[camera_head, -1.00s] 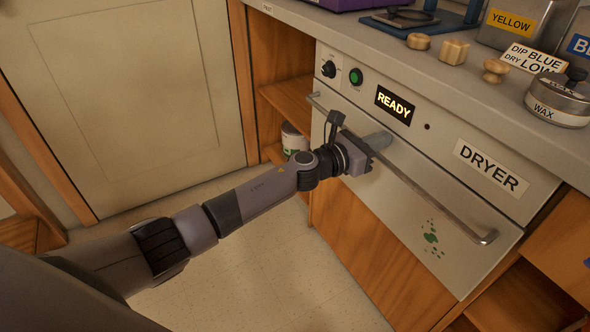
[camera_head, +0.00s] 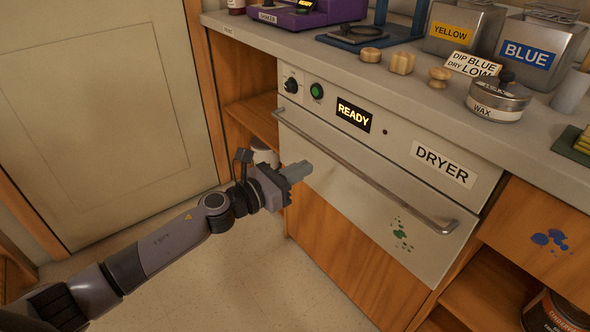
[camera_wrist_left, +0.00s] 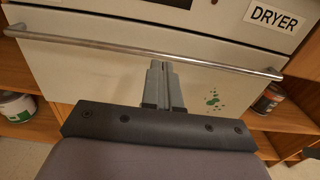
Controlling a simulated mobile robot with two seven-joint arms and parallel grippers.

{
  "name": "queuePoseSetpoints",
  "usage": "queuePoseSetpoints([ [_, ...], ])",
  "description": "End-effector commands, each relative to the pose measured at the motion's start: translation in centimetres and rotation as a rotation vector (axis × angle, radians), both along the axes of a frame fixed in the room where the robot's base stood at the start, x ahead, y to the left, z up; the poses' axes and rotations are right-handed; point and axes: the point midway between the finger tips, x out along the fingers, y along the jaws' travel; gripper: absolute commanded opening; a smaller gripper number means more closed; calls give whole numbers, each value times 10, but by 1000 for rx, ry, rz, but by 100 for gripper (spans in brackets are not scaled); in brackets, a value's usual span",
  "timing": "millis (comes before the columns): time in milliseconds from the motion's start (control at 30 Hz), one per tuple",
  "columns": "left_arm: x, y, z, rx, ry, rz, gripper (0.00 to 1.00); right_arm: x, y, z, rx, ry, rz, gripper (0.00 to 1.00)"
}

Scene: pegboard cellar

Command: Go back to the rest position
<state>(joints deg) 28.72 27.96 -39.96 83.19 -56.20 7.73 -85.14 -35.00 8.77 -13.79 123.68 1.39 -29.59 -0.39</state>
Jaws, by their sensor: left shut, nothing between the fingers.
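My left gripper (camera_head: 303,168) is shut and empty, in front of the dryer (camera_head: 412,240) and a little below its handle in the head view. In the left wrist view its closed fingers (camera_wrist_left: 162,82) point at the dryer's front, below the handle bar (camera_wrist_left: 150,52). The fingers look apart from the handle bar. The dryer door is closed, and its display (camera_head: 353,115) reads READY.
The counter (camera_head: 430,112) above the dryer holds wooden knobs (camera_head: 402,62), a wax tin (camera_head: 498,100), YELLOW (camera_head: 463,28) and BLUE (camera_head: 540,48) canisters and a purple shaker (camera_head: 305,14). Open shelves flank the dryer. The floor (camera_head: 240,285) below the arm is clear.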

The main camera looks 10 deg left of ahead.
Motion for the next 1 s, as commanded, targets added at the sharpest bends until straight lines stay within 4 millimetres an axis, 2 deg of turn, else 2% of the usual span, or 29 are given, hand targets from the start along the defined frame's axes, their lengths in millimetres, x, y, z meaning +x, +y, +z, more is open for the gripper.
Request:
queuePoseSetpoints([
  [267,-10,6,0,-4,3,0,0,0,-2,-1,1,4,-7,99],
  [367,-16,3,-4,-70,46,8,0,1,-2,-1,1,3,-7,99],
  [433,-25,0,-10,-187,123,25,0,1,-1,0,1,2,-5,99],
  [667,-79,-4,-45,-869,575,161,0,1,-1,0,1,0,-3,99],
  [867,-134,9,-81,-1517,974,346,0,1,-1,1,1,0,-3,99],
  [1000,-177,20,-107,-1958,1201,506,0,1,-1,1,0,0,-2,99],
])
